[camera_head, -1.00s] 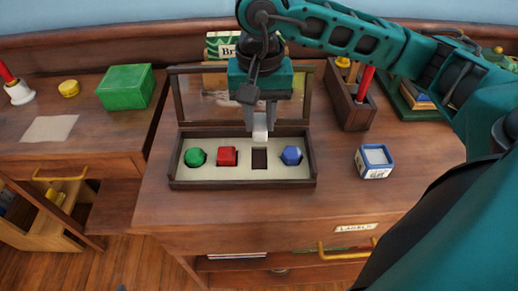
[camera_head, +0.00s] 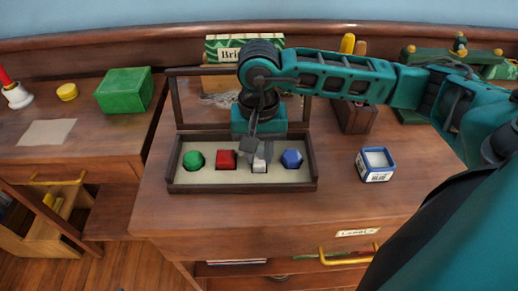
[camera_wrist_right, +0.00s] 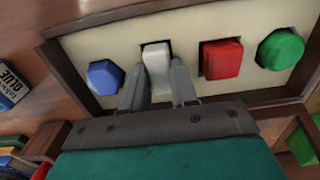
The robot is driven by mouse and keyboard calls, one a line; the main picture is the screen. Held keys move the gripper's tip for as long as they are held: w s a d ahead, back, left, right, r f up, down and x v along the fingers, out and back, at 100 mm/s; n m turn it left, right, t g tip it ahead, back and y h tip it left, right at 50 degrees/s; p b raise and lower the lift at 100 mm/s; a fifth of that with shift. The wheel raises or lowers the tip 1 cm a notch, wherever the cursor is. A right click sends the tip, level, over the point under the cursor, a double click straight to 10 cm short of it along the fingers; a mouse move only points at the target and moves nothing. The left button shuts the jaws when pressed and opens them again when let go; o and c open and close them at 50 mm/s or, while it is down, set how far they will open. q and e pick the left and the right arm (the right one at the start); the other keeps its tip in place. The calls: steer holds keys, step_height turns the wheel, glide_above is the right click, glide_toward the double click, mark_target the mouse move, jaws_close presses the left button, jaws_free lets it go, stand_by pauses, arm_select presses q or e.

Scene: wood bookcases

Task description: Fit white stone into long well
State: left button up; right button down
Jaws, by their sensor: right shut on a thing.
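The white stone (camera_head: 260,165) is at the long well, between the red stone (camera_head: 228,160) and the blue stone (camera_head: 292,159), in the cream board of the dark wooden case (camera_head: 243,185). In the right wrist view, the white stone (camera_wrist_right: 157,66) stands in the well's opening, with a thin dark gap along its far edge. How deep it sits I cannot tell. My right gripper (camera_head: 257,158) points down over it, and its two fingers (camera_wrist_right: 160,88) are shut on its near end. My left gripper is not in view.
A green stone (camera_head: 193,160) sits at the left end of the board. A small blue-and-white box (camera_head: 375,164) stands right of the case. The case lid (camera_head: 172,97) stands open behind. The desk front is clear.

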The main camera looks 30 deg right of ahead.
mark_target(259, 156)
steer(key=c, duration=0.9)
jaws_free()
steer(key=shift+f, duration=0.1)
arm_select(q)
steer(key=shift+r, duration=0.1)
arm_select(e)
steer(key=shift+r+p, duration=0.35)
steer(key=shift+p, duration=0.1)
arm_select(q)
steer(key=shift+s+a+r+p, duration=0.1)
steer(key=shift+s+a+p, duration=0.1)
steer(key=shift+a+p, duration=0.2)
arm_select(e)
step_height(259, 156, up, 12)
steer(key=shift+f, duration=0.15)
